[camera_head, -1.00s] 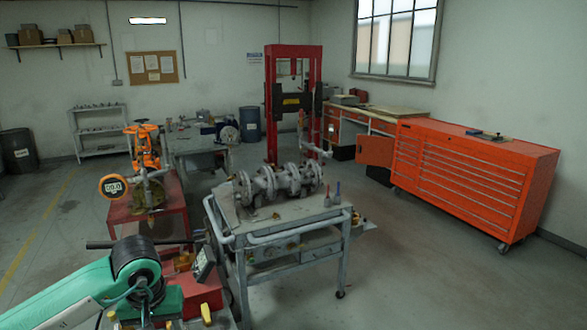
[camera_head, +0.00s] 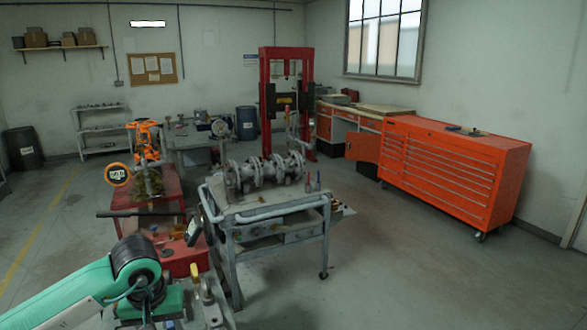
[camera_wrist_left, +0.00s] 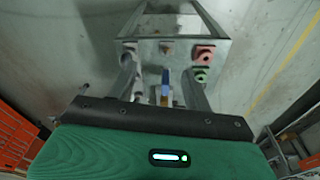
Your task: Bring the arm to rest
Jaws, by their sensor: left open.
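My left arm (camera_head: 135,265), green with a black joint, comes in from the lower left in the head view, beside the near bench. Its gripper cannot be made out there. In the left wrist view, my left gripper (camera_wrist_left: 163,88) has its two grey fingers apart. A narrow blue and orange item (camera_wrist_left: 165,88) shows between them; nothing looks clamped. My right gripper is in neither view. A grey flanged valve assembly (camera_head: 265,172) lies on top of a grey wheeled cart (camera_head: 275,215), clear of my left arm.
A red block (camera_head: 180,258) and a yellow-topped tool lie on the near bench beside my arm. Behind stand a red table (camera_head: 165,205), a red press (camera_head: 265,100) and an orange tool cabinet (camera_head: 455,170). The floor (camera_head: 420,275) at the right is clear.

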